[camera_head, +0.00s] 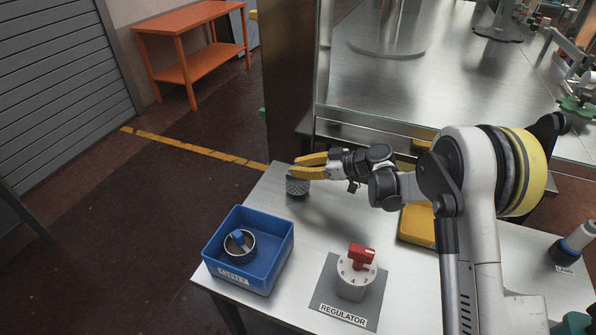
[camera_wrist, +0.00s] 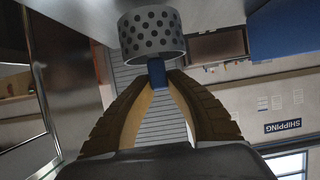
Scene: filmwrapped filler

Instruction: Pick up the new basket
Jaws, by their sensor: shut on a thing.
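The new basket, a small grey perforated cup (camera_head: 297,186), is at the far left end of the steel table in the head view. It fills the top middle of the wrist view (camera_wrist: 152,36), with a blue grip below it between my fingers. My gripper (camera_head: 295,166) has its yellow fingers closed on that grip, and the fingertips meet it in the wrist view (camera_wrist: 158,76). I cannot tell whether the basket touches the table. A second round basket (camera_head: 240,244) with a blue grip stands inside the blue bin (camera_head: 283,243).
A regulator (camera_head: 352,284) with a red knob stands on the steel table (camera_head: 285,305), right of the bin. A yellow tray (camera_head: 418,226) is partly behind my arm. A lamp-labelled device (camera_head: 575,243) stands far right. A steel machine bench (camera_head: 430,90) lies beyond the table.

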